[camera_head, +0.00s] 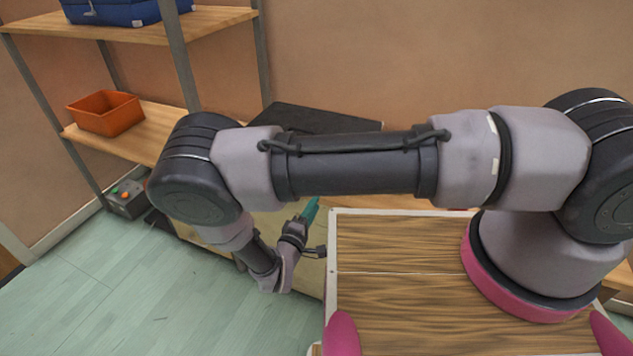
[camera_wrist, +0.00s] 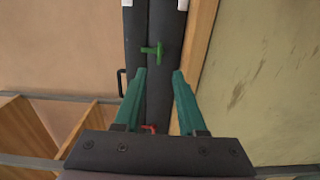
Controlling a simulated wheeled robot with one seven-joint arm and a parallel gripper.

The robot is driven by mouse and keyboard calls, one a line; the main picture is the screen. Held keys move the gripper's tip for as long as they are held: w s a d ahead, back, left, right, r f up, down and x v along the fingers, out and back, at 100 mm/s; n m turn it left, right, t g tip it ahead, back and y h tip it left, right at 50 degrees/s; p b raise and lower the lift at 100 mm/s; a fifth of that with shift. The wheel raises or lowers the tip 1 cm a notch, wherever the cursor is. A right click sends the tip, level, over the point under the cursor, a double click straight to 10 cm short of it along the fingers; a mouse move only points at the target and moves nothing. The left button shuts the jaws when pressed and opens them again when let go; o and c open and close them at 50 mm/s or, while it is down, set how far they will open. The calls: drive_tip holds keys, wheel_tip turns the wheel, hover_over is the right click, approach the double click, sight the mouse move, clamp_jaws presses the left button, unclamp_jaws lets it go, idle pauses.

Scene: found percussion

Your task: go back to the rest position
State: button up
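My gripper (camera_wrist: 158,90) shows in the wrist view with its two green fingers spread apart and nothing between the tips. It is open and empty. Behind the fingers is a dark grey panel or column (camera_wrist: 150,30) with a green tap-like handle (camera_wrist: 152,50) and a small red part (camera_wrist: 149,128). In the head view my arm stretches leftward across the picture and bends down. One green finger of my gripper (camera_head: 310,208) shows beside the wooden deck's left edge; the rest of the gripper is mostly hidden by my wrist.
A metal-framed shelf at the left holds a blue case (camera_head: 125,10) and an orange bin (camera_head: 106,112). A grey box with buttons (camera_head: 127,198) stands low by it. A dark flat panel (camera_head: 315,119) lies behind my arm. The green floor (camera_head: 130,290) at lower left is clear.

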drive_tip(key=w+d+r+m+g+h, duration=0.15)
drive_tip(key=d+r+m+g, duration=0.3)
drive_tip(key=r, duration=0.55)
drive_tip(key=w+d+r+m+g, duration=0.2)
drive_tip(key=d+r+m+g, duration=0.3)
drive_tip(key=r, duration=0.5)
drive_tip(key=w+d+r+m+g+h, duration=0.1)
drive_tip(key=w+d+r+m+g, duration=0.15)
drive_tip(key=d+r+g, duration=0.55)
drive_tip(key=s+d+r+m+t+y, duration=0.2)
drive_tip(key=s+d+r+y, duration=0.1)
drive_tip(key=r, duration=0.6)
drive_tip(key=s+d+r+m+t+y, duration=0.2)
drive_tip(key=s+r, duration=0.4)
drive_tip(key=r, duration=0.3)
drive_tip(key=s+d+r+m+t+y, duration=0.2)
drive_tip(key=s+d+r+y, duration=0.3)
drive_tip(key=r, duration=0.4)
drive_tip(key=shift+d+r+t+y, duration=0.4)
drive_tip(key=shift+d+t, duration=0.2)
drive_tip(key=shift+t, duration=0.25)
